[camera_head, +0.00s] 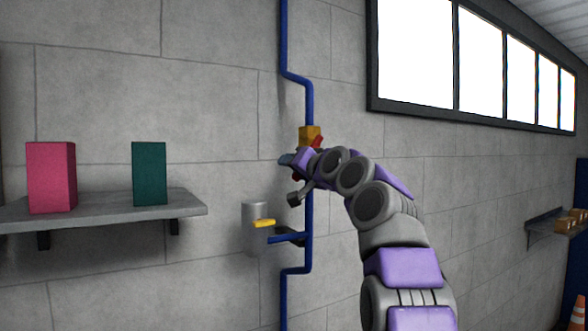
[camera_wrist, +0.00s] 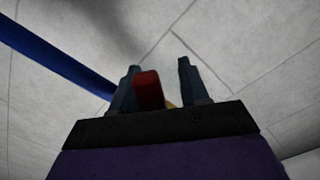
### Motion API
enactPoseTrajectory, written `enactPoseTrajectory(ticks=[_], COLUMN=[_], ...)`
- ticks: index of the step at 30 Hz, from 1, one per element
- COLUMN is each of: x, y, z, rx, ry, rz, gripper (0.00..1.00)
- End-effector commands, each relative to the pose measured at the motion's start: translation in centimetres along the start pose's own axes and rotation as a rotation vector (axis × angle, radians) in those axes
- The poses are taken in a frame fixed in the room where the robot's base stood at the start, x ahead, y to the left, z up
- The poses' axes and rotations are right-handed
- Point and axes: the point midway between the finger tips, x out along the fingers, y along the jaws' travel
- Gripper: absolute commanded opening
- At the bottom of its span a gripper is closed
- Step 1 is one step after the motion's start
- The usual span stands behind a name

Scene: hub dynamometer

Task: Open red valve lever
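The red valve lever (camera_head: 318,141) is mostly hidden behind my gripper in the head view, with small red parts showing around it. It sits at a yellow valve body (camera_head: 310,132) on a blue wall pipe (camera_head: 296,79). In the wrist view the red lever (camera_wrist: 148,88) stands between the two dark fingers of my gripper (camera_wrist: 157,78). It is close to the left finger, with a clear gap to the right finger. My gripper (camera_head: 291,179) is open around the lever in the head view. Whether the left finger touches it, I cannot tell.
A grey cylinder (camera_head: 256,241) with a yellow piece (camera_head: 263,223) stands beside the pipe, below my gripper. A shelf (camera_head: 110,222) at left holds a pink box (camera_head: 51,178) and a green box (camera_head: 149,174). Another shelf (camera_head: 546,225) and an orange cone (camera_head: 579,311) are at right.

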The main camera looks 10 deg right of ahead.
Motion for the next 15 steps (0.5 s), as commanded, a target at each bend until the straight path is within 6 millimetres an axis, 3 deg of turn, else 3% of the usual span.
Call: enactPoseTrajectory(ticks=[8, 15], x=[-0.7, -3.2], y=[0.1, -0.1], z=[-0.4, -0.1], rx=[0.001, 0.001], ry=[0.007, 0.008], rz=[-0.002, -0.002], gripper=[0.45, 0.45])
